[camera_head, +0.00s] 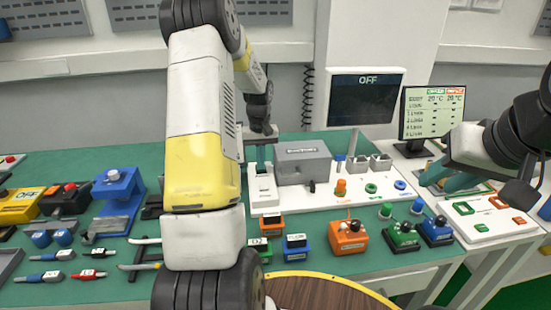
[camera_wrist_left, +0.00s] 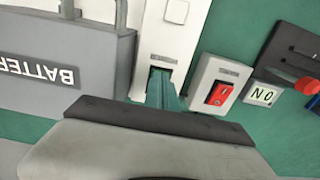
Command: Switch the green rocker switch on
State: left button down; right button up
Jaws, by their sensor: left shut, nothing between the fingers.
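My left gripper (camera_wrist_left: 164,92) shows in the left wrist view as teal fingers, shut and empty. Its tips are at a dark slot in a long white panel (camera_wrist_left: 172,35), touching or just in front of it; I cannot tell which. No green rocker is clearly visible; the fingers may cover it. A red rocker switch (camera_wrist_left: 219,94) in a white housing sits just right of the fingers. In the head view my left arm reaches over the bench towards the white housing (camera_head: 263,188). My right gripper (camera_head: 450,179) has teal fingers at the right; their opening is unclear.
A grey battery box (camera_wrist_left: 62,68) stands left of the fingers, and also shows in the head view (camera_head: 303,160). A dark screen (camera_head: 364,100) reads OFF. A small display (camera_wrist_left: 262,95) reads ON upside down. Several coloured switch boxes stand along the front of the bench.

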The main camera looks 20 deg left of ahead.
pick_arm(q)
jog(key=shift+r, duration=3.45)
jog(key=shift+s, duration=0.1)
